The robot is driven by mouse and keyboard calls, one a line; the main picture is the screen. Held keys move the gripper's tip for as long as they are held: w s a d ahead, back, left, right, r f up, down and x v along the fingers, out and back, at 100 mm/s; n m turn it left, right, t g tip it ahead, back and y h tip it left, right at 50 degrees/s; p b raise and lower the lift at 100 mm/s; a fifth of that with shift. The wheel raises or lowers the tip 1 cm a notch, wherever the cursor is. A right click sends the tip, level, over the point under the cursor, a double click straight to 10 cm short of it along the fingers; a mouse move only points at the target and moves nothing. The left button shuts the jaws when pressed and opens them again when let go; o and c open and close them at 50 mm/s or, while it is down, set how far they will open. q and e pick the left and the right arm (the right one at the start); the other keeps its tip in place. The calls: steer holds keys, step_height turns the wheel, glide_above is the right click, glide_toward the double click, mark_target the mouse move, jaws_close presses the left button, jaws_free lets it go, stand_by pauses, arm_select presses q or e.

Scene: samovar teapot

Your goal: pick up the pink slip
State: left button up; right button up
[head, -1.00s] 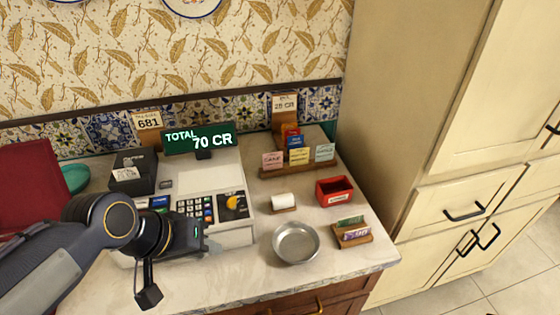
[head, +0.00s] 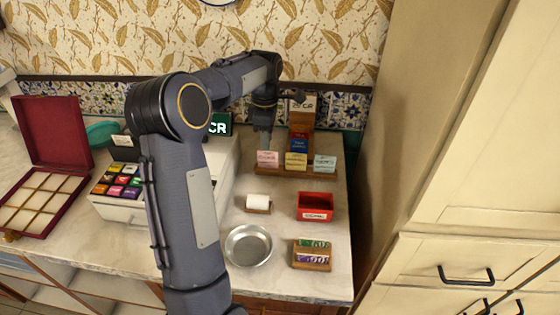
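The pink slip (head: 267,159) stands upright at the left end of a wooden holder (head: 290,171), with a yellow slip (head: 296,161) and a pale green slip (head: 325,164) to its right. My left gripper (head: 265,146) points down right at the top edge of the pink slip. It is small and dark here, and I cannot tell whether its fingers are open, shut or touching the slip. My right gripper is not in view.
A red box (head: 315,207), a paper roll (head: 258,202), a metal dish (head: 248,246) and a small card holder (head: 312,255) stand in front of the slips. My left arm hides much of the cash register (head: 123,207). An open red case (head: 45,170) is at left.

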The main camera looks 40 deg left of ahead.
mark_target(268, 156)
arm_select(q)
step_height(268, 156, down, 8)
steer(key=shift+w+r+p, duration=0.15)
steer(key=shift+r+p, duration=0.05)
steer(key=shift+p, duration=0.15)
jaws_close()
